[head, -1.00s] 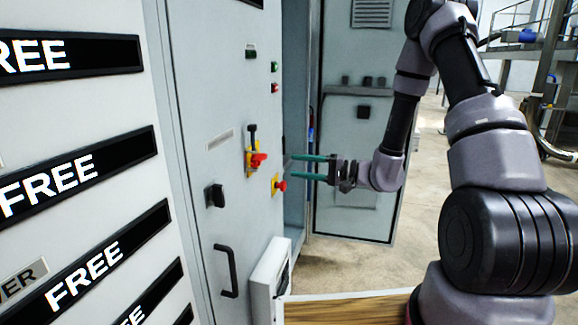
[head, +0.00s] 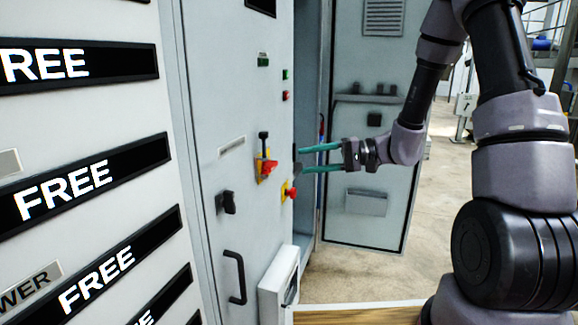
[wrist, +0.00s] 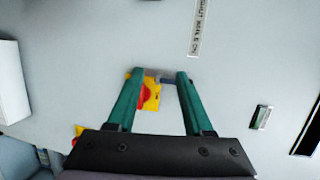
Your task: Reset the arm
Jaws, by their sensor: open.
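My gripper (head: 301,159) has two long green fingers, held apart with nothing between them. In the head view it is in front of the grey cabinet door, just right of a red and yellow rotary switch (head: 266,166). A red emergency button (head: 289,191) on yellow sits just below the fingers. In the wrist view the gripper (wrist: 158,78) points at the door face, and the red and yellow switch (wrist: 150,96) shows between the fingers, partly hidden by the left one. Whether the fingertips touch anything I cannot tell.
The cabinet door (head: 225,100) has a black handle (head: 235,277), a dark knob (head: 226,202) and a white box (head: 279,285) low down. A second grey panel (head: 366,215) stands behind the gripper. Rows of FREE signs (head: 68,191) fill the left. Open floor (head: 440,210) lies to the right.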

